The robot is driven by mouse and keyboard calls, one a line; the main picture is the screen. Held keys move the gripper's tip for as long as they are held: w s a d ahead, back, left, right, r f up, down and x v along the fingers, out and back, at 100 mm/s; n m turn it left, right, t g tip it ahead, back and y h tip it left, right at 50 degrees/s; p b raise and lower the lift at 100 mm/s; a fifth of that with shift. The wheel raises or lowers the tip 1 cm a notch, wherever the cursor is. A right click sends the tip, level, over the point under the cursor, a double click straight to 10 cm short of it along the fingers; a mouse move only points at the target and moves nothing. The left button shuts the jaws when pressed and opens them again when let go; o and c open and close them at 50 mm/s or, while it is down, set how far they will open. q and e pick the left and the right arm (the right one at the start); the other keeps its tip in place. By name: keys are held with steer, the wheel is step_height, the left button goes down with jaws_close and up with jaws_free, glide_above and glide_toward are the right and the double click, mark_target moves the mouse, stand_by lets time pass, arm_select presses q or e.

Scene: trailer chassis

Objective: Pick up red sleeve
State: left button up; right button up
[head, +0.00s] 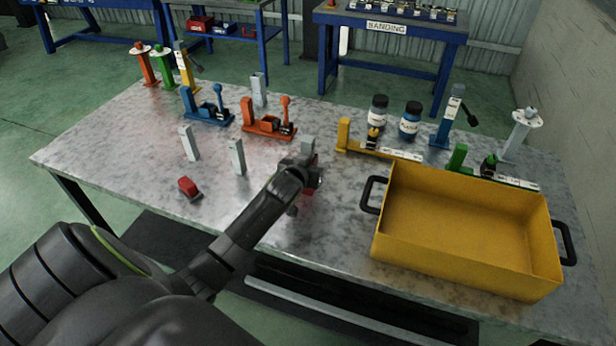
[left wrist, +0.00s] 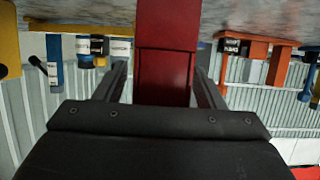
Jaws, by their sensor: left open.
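The red sleeve (left wrist: 166,72) stands between the two fingers of my left gripper (left wrist: 163,82) in the left wrist view. A small gap shows on each side, so the fingers look apart from it. In the head view my left gripper (head: 303,174) is low over the front middle of the table. Only a bit of the red sleeve (head: 311,189) shows there; the gripper hides the rest. A second small red piece (head: 188,186) with a dark base lies at the front left of the table. My right gripper is out of view.
A yellow bin (head: 465,275) with black handles stands at the right. Grey upright posts (head: 237,157) stand left of the gripper. Orange (head: 268,127) and blue (head: 207,114) clamps and bottles (head: 410,121) are farther back. The front left table is mostly clear.

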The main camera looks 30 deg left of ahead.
arm_select(q)
steer(key=c, duration=1.2)
steer(key=shift+w, duration=0.1)
